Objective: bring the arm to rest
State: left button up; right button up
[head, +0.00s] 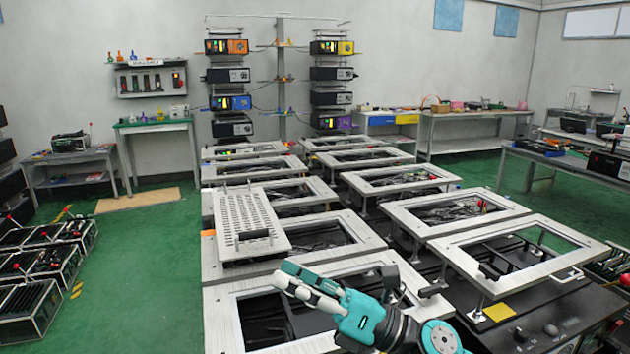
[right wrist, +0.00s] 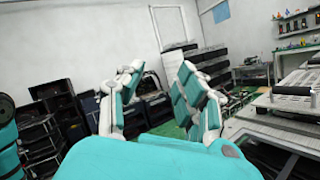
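My right gripper (head: 284,275) is teal and white and shows at the bottom centre of the head view. It points left, in front of the nearest framed fixture (head: 225,318). In the right wrist view my right gripper (right wrist: 160,72) has its two fingers spread apart, with nothing between them. A perforated grey plate (head: 246,212) lies over the left part of the fixture behind. My left gripper is in neither view.
Two rows of grey framed fixtures fill the middle. One frame (head: 575,248) is raised on posts at the right. Black crates (head: 28,308) stand on the green floor at the left. Open floor (head: 145,270) lies between the crates and fixtures.

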jog(key=w+d+f+m+t+h, duration=0.3)
jog(key=d+m+t+h, duration=0.35)
jog(key=m, duration=0.55)
jog(key=w+d+f+m+t+h, duration=0.25)
jog(key=d+m+t+h, duration=0.45)
jog(key=m, duration=0.5)
jog(key=s+d+f+m+g+h, duration=0.2)
jog(key=d+f+m+h, duration=0.15)
jog(key=f+m, duration=0.35)
jog(key=s+d+f+m+g+h, duration=0.25)
jog(key=f+m+h, duration=0.2)
jog(key=f, duration=0.55)
jog(key=s+d+f+m+g, duration=0.2)
jog(key=s+f+m+g, duration=0.2)
jog(key=s+f+g, duration=0.55)
jog(key=s+d+f+m+g, duration=0.25)
jog(key=s+f, duration=0.35)
jog(key=s, duration=0.9)
jog(key=s+f+x, duration=0.1)
jog(key=s+x, duration=0.2)
jog(key=x, duration=0.9)
jog(key=s+x, duration=0.3)
jog(key=x, duration=1)
jog(key=s+d+f+g, duration=0.1)
jog(key=s+d+f, duration=0.2)
jog(key=s+f, duration=1.3)
jog(key=shift+s+g+p, duration=0.35)
jog(key=shift+s+g, duration=0.05)
jog(key=shift+s, duration=0.2)
